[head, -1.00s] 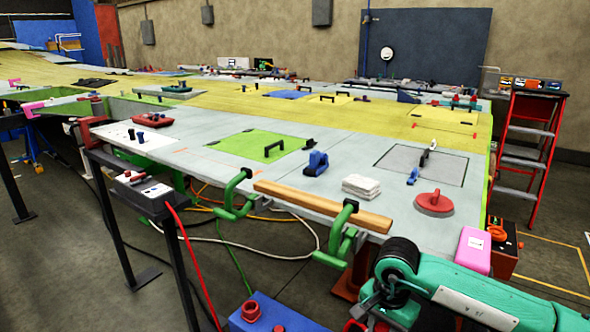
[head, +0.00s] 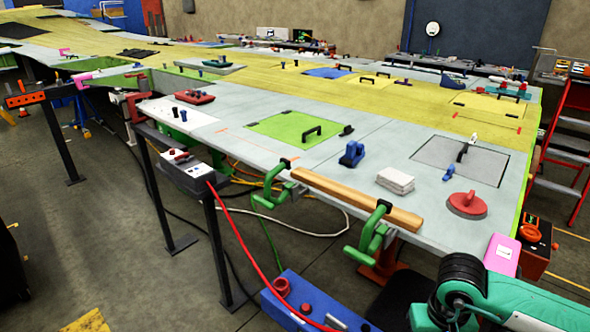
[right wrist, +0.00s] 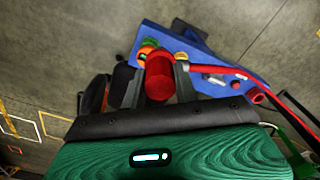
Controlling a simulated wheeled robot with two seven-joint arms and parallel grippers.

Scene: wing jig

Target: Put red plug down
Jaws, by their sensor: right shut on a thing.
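The red plug (right wrist: 159,78) is a short red cylinder in the right wrist view. My right gripper (right wrist: 159,72) is shut on it, one dark finger on each side. The plug and fingers are above or in front of a blue box (right wrist: 208,62); I cannot tell whether the plug touches it. The blue box (head: 270,302) also shows at the bottom of the head view, with a red round fitting (head: 282,287) on top. In that view my right arm enters at the bottom right, and its gripper is not clearly visible. My left gripper is not in view.
A red cable (head: 235,235) runs from a white-topped control box (head: 188,172) down to the blue box. The large wing panel (head: 350,205) lies above, with green clamps (head: 372,235) on its near edge. A pink box (head: 502,255) is at its right corner.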

